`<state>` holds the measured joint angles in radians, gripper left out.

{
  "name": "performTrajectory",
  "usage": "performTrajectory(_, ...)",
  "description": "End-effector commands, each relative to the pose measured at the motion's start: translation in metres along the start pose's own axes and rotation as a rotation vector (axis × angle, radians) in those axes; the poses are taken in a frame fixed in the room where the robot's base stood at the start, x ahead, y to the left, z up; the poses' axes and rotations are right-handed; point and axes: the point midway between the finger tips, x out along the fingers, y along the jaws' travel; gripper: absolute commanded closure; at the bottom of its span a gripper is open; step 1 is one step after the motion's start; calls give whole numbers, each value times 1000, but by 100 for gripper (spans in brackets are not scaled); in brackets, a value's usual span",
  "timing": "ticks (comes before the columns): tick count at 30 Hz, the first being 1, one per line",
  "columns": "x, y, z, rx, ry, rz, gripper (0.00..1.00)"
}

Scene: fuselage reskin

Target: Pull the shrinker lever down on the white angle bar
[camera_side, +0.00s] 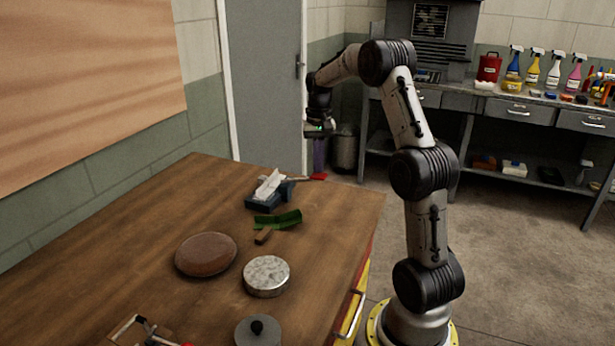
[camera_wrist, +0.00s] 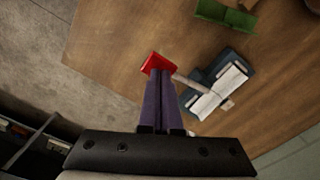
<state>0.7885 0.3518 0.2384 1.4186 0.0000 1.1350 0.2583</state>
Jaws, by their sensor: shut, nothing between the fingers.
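The shrinker is a dark blue-grey block tool (camera_side: 264,200) at the far end of the wooden table, and it also shows in the wrist view (camera_wrist: 236,61). The white angle bar (camera_side: 269,185) sits in it; in the wrist view the bar (camera_wrist: 230,82) lies across its jaws. The lever has a red end (camera_side: 318,177) sticking out past the table edge; in the wrist view the red end (camera_wrist: 156,63) is just beyond my fingertips. My gripper (camera_wrist: 160,82) has its purple fingers together, empty, above the lever end. Whether they touch it I cannot tell.
A brown round pad (camera_side: 206,255) and a grey round tin (camera_side: 266,276) are farther along the table (camera_side: 150,210). A workbench with bottles stands behind.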

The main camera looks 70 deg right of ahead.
Motion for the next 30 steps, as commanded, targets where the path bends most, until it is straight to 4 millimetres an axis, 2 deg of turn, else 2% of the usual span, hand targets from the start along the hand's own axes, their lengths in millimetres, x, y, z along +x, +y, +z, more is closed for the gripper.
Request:
performTrajectory(18, -46, 0, -1, 0, 3, -1, 100)
performTrajectory(30, -51, 0, 0, 0, 2, -1, 100)
